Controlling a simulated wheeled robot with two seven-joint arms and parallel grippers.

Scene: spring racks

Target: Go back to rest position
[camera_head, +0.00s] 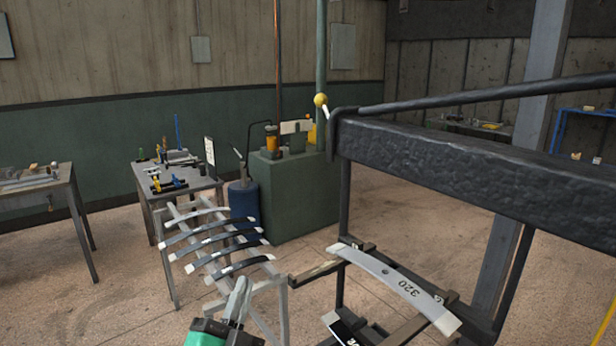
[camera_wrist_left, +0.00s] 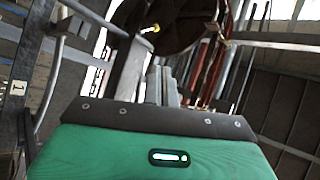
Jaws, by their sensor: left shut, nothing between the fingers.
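My left gripper (camera_head: 237,300) is at the bottom of the head view, with a green body and grey fingers. The fingers are together with nothing between them. It is in front of a light grey rack (camera_head: 175,220) that carries several curved leaf springs (camera_head: 212,240). In the left wrist view the gripper (camera_wrist_left: 162,85) points at a blurred background, and nothing is held. My right gripper is not in view.
A dark metal frame (camera_head: 470,170) fills the right side. A pale spring marked 320 (camera_head: 400,285) lies on its lower bars. Tool tables (camera_head: 40,180) and a green cabinet (camera_head: 300,195) stand behind. The floor (camera_head: 110,290) at the left is clear.

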